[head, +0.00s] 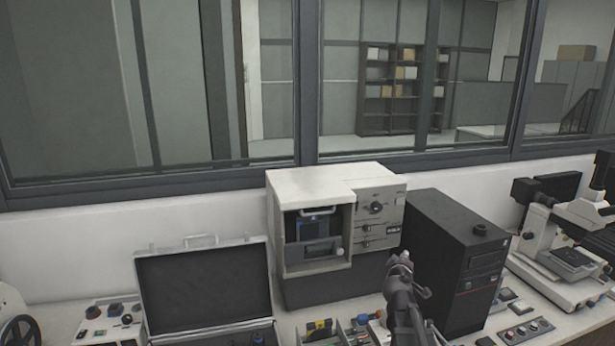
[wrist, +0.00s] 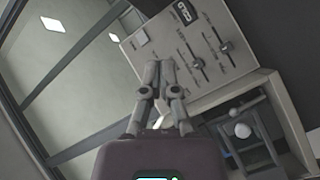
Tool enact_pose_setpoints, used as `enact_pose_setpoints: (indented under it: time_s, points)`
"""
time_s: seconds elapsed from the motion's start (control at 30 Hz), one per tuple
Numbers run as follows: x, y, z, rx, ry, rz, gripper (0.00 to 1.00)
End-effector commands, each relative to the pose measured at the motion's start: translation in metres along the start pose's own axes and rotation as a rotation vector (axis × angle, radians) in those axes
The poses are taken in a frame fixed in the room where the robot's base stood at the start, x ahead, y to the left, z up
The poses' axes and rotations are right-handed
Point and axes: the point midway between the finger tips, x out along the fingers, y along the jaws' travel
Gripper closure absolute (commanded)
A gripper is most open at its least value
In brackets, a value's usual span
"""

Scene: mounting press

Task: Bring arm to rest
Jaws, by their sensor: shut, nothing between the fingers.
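My gripper (head: 401,262) is raised in front of the right side of the mounting press in the head view, with nothing held. In the wrist view my gripper (wrist: 162,68) has its two fingers together, shut and empty. The mounting press (head: 322,178) is a white-and-grey box with an open-fronted chamber on its left and a control panel on its right. In the wrist view the press panel (wrist: 199,28) with its knobs shows tilted behind the fingers, and the chamber with a dark frame lies at lower right. I cannot tell the exact gap between fingers and press.
A black computer tower (head: 452,260) stands close to the right of my arm. An open case (head: 205,288) lies at left, a microscope (head: 568,250) at right. Small items crowd the bench front. A window (head: 400,90) runs behind; the space above the bench is open.

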Motion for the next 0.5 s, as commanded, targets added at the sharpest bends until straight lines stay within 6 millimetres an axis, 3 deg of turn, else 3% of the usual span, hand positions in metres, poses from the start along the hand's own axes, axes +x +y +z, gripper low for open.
enact_pose_setpoints:
  time_s: [0.2, 0.5]
  points:
    - [-0.031, -0.036, 0.053, 0.185, -0.265, -0.08, 1.0]
    - [-0.096, -0.109, 0.106, 0.384, -0.627, -0.311, 1.0]
